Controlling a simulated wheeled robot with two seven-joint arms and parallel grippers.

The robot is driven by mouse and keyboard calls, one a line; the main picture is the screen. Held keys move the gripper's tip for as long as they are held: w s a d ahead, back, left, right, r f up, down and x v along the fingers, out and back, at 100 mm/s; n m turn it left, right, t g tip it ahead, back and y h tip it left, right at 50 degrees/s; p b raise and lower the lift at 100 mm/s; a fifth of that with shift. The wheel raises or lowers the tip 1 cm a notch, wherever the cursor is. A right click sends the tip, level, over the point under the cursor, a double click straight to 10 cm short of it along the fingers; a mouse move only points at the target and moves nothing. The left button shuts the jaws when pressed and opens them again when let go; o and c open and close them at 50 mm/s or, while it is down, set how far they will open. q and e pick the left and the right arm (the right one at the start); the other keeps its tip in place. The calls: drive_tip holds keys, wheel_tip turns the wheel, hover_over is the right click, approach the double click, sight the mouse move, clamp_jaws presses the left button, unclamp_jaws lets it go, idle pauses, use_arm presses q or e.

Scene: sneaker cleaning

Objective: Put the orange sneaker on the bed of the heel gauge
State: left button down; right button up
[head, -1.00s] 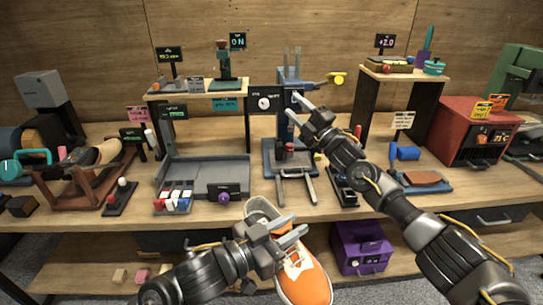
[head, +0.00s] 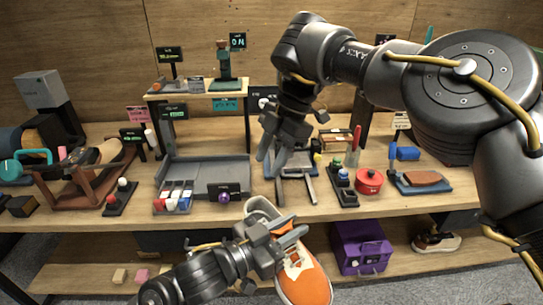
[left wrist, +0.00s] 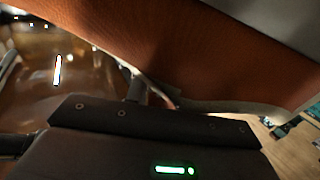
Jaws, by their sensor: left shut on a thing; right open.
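The orange sneaker (head: 303,278), with a pale grey collar, hangs in front of the table's front edge in the head view. My left gripper (head: 286,236) is shut on its upper near the collar. In the left wrist view the orange upper (left wrist: 170,45) fills the top, close to the gripper. A blue stand with a metal fork (head: 297,188) at the middle of the table looks like the heel gauge; its dial (head: 262,92) shows partly behind. My right gripper (head: 272,152) is open and empty in front of the stand, and hides most of its column and bed.
A grey tray (head: 205,172) with small bottles stands left of the fork. A bottle rack (head: 343,188), a red pot (head: 369,182) and a blue mat with a brush stand to its right. A purple box (head: 361,250) is below.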

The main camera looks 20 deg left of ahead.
sight(253, 200)
drive_tip(key=x, duration=1.2)
drive_tip(key=shift+d, duration=0.1)
drive_tip(key=shift+r, duration=0.1)
clamp_jaws()
use_arm(q)
drive_tip(key=c, duration=1.1)
unclamp_jaws()
